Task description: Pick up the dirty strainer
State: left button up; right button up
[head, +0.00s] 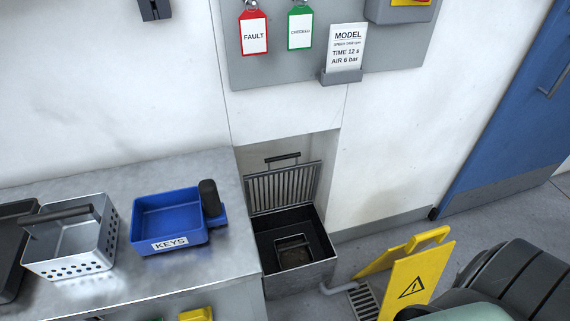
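A dark, square basket with a handle (296,256), which looks like the dirty strainer, sits low inside an open metal box (318,243) in the wall recess. Its inside is dark and details are hard to tell. A barred grate (283,187) with a dark handle stands raised at the back of the box. A bright, perforated metal strainer (72,262) with a dark handle stands on the bench at the left. Neither of my grippers is in view.
A blue KEYS tray (168,222) and a dark tray (12,262) are on the steel bench (195,268). A yellow warning sign (412,283) stands right of the box, beside a floor drain (364,302). A blue door (505,120) is at right.

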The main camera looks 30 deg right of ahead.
aim_at(294, 251)
jog(key=z, duration=1)
